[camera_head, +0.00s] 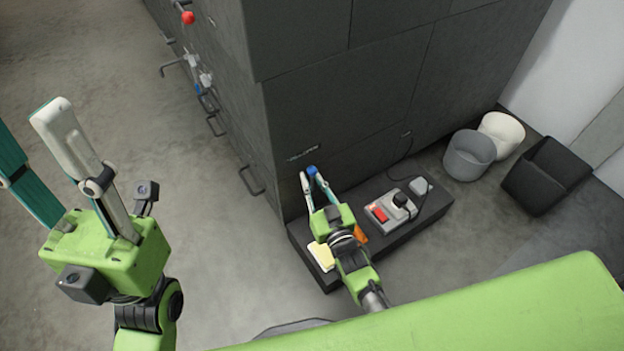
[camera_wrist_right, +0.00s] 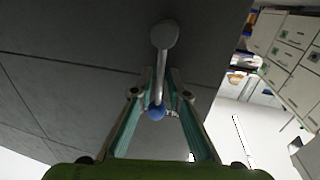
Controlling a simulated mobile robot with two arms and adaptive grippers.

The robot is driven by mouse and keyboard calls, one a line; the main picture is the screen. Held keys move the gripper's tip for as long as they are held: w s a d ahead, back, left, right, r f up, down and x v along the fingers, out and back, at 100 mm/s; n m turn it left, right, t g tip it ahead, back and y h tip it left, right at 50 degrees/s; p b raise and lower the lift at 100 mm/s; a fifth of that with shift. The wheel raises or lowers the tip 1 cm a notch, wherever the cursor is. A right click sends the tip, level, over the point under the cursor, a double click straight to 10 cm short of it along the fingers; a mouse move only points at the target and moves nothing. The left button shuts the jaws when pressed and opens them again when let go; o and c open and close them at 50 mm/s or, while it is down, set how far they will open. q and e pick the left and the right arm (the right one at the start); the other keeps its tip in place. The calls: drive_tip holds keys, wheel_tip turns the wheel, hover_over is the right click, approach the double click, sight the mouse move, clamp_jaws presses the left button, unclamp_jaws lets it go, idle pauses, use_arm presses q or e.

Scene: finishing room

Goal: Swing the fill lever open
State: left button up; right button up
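A lever with a pale rod and a blue ball knob (camera_head: 311,171) sticks out from the dark cabinet wall. In the right wrist view, its rod (camera_wrist_right: 161,72) runs from a round grey mount (camera_wrist_right: 165,34) to the blue knob (camera_wrist_right: 156,113). My right gripper (camera_head: 309,175) is at the lever, and in the wrist view its two fingers (camera_wrist_right: 160,74) stand on either side of the rod and knob. Narrow gaps seem to show between the fingers and the rod. My left gripper (camera_head: 30,125) is open and empty at the left, far from the lever.
A low dark bench (camera_head: 437,205) stands below the lever, bearing a grey device with a red switch (camera_head: 380,214). Handles and a red knob (camera_head: 188,17) project from the cabinet's left face (camera_head: 225,95). Bins (camera_head: 468,157) stand at right. The left floor is clear.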

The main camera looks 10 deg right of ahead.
drive_tip(key=s+d, duration=0.1)
drive_tip(key=s, duration=1.1)
drive_tip(key=shift+d, duration=0.4)
drive_tip(key=shift+w, duration=0.1)
